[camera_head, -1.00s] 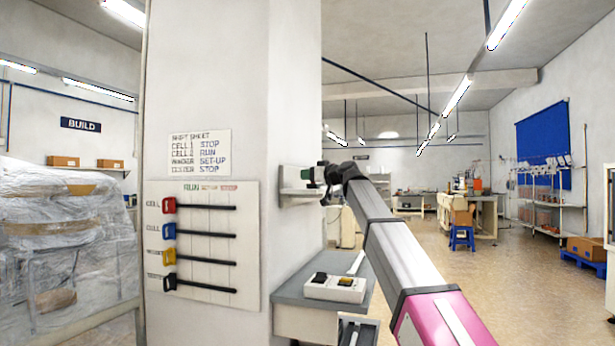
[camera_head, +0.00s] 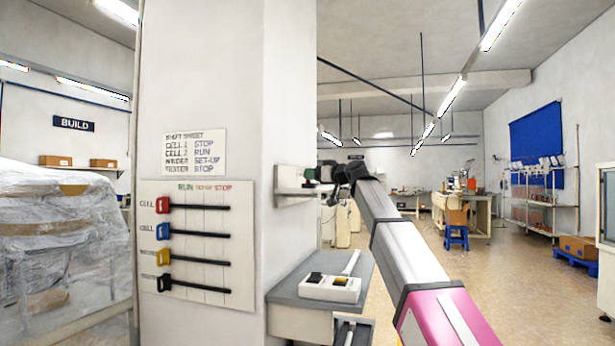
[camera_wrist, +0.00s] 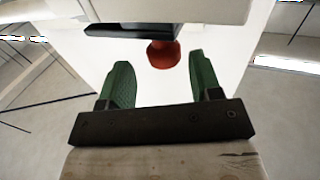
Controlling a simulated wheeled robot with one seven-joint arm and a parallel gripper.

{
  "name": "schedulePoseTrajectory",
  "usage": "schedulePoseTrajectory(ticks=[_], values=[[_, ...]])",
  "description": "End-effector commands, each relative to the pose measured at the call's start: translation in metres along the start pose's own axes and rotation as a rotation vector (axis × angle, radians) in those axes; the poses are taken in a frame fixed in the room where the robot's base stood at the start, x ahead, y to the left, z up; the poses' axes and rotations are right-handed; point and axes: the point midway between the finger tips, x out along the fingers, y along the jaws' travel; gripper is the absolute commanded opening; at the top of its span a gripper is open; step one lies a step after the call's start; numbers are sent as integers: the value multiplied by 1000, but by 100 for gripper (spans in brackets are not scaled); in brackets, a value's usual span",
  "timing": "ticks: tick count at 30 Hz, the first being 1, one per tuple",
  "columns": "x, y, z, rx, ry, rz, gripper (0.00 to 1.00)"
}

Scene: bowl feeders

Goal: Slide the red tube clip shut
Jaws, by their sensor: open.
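In the wrist view a red rounded piece (camera_wrist: 163,53), which looks like the red tube clip, hangs below a dark strip under a pale housing. My gripper (camera_wrist: 160,85) is open, with its two green fingers apart. The red piece shows just beyond the fingertips, between them and nearer the right one. I see no contact. In the head view my gripper (camera_head: 318,176) is small and partly hidden by my wrist, in front of the pale bracket (camera_head: 287,181) on the pillar's right side. I cannot make out the red piece there.
The white pillar (camera_head: 215,80) carries a slider board (camera_head: 200,265) with red, blue, yellow and black handles. A grey-topped bench (camera_head: 295,287) with a white switch box (camera_head: 330,287) stands below my arm. Open floor (camera_head: 500,290) lies to the right.

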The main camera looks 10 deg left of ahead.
Motion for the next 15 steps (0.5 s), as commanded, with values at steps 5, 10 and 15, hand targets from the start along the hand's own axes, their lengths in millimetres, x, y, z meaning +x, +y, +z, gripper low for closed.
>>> schedulePoseTrajectory(ticks=[5, 10, 15], values=[[-37, -1, 2, -1, 1, 2, 58], [-56, 0, 1, 0, 0, 2, 58], [-59, 1, 0, 0, 0, 1, 58]])
